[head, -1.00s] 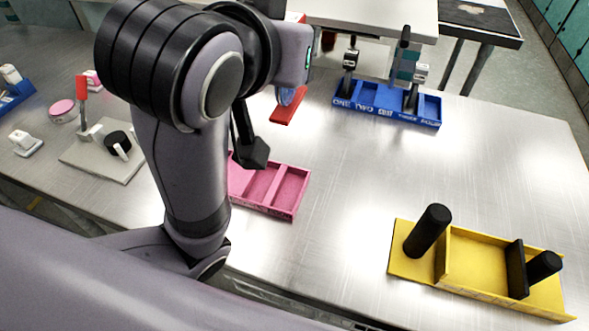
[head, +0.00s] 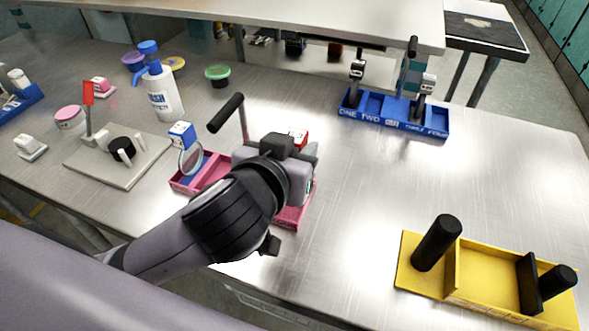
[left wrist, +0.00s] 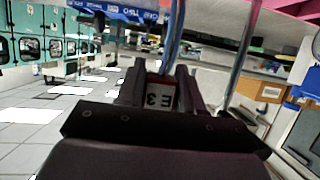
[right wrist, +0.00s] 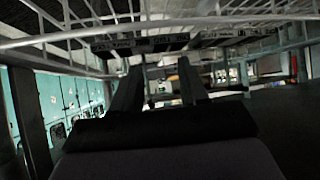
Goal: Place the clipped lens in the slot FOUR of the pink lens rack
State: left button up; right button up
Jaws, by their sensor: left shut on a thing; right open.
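The pink lens rack (head: 183,183) is in the head view, its middle covered by my left arm. A lens in a blue clip (head: 181,132) stands at its left end. A red and white piece, likely this clip's top (head: 298,137), shows behind the gripper in the head view. The lens's lower edge and the slot under it are hidden. My right gripper (right wrist: 160,88) is open and empty, seen only in the right wrist view.
A black-handled rod (head: 226,112) rises just behind the left gripper, its base hidden. A white bottle (head: 163,95) stands back left. A blue rack (head: 385,120) holds upright items; a yellow tray (head: 490,272) is front right. The table between is clear.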

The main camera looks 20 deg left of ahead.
pick_arm(q)
jog(key=shift+f+b, duration=0.3)
jog(key=shift+f, duration=1.8)
jog(key=shift+f, duration=0.15)
jog(key=o, duration=1)
jog(key=shift+o, duration=0.2)
